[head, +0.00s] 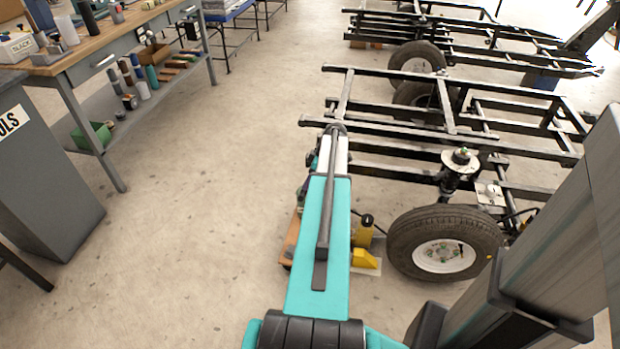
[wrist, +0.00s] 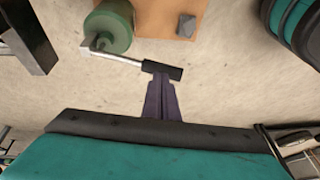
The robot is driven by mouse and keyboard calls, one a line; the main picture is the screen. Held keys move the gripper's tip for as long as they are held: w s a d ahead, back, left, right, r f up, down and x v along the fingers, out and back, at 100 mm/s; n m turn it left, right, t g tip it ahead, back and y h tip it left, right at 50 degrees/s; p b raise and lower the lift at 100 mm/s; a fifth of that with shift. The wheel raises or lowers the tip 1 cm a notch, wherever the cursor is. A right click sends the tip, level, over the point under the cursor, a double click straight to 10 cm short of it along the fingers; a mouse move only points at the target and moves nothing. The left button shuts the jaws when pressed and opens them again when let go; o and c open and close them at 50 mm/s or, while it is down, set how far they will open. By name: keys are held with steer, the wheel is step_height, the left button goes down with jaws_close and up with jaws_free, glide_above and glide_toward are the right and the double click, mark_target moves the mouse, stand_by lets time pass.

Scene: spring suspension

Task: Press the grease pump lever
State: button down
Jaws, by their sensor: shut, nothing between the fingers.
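The grease pump (wrist: 110,27) shows at the top of the wrist view as a green cylinder by an orange-brown board. Its lever (wrist: 115,55) is a pale metal rod reaching right from the pump to a black grip (wrist: 176,73). My gripper (wrist: 161,76) is shut and empty, its dark purple fingers together. The fingertips overlap the black grip in the picture; I cannot tell whether they touch it. In the head view my own teal arm hides the pump and most of the gripper; only an edge of the board (head: 291,240) shows.
A yellow device (head: 364,238) stands on the floor right of my arm, beside a wheel (head: 444,243) of the black chassis frame (head: 450,135). A workbench (head: 105,45) and grey cabinet (head: 45,175) stand at left. The floor between is clear.

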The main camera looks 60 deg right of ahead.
steer(key=shift+a+f, duration=0.2)
steer(key=shift+f, duration=0.35)
